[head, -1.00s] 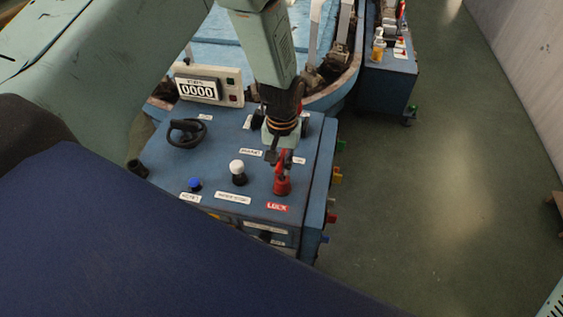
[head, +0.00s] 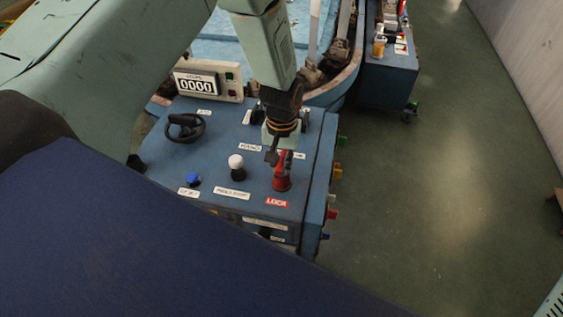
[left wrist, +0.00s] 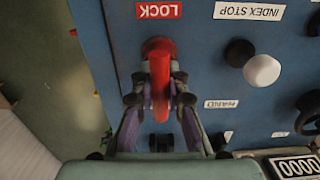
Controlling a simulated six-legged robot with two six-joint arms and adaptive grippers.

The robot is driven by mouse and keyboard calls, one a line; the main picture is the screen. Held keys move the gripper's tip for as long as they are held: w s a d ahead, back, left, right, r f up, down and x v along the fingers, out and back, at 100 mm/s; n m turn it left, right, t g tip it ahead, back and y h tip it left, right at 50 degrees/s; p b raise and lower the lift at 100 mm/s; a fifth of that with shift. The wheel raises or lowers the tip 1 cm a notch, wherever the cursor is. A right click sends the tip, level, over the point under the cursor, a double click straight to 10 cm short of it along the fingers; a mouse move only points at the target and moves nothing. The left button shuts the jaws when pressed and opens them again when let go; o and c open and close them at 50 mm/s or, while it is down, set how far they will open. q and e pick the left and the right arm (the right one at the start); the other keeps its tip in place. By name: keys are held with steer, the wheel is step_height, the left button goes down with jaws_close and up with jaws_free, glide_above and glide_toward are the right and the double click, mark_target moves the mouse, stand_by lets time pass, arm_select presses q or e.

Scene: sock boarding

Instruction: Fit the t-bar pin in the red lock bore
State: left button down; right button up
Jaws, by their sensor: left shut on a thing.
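The red t-bar pin (head: 281,164) stands at the right of the blue control panel, by the red LOCK label (head: 276,202). My left gripper (head: 278,150) reaches down to it from above. In the left wrist view, the two fingers (left wrist: 159,101) are shut on the red pin (left wrist: 160,82), one on each side. The pin's end lies over the round dark-red lock bore (left wrist: 158,47), just below the LOCK label. The pin covers most of the bore, so I cannot tell how deep it sits. My right gripper is not in view.
The panel (head: 223,146) also carries a white knob (head: 236,162), a blue button (head: 193,179), a black handwheel (head: 185,127) and a counter reading 0000 (head: 197,85). Another blue cabinet (head: 387,77) stands behind. Green floor (head: 440,180) is clear at right.

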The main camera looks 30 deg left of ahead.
arm_select(q)
steer(key=shift+f, duration=0.15)
steer(key=c, duration=1.8)
jaws_free()
steer(key=o, duration=0.5)
steer(key=r, duration=1.2)
steer(key=shift+w+a, duration=0.1)
steer(key=shift+w, duration=0.1)
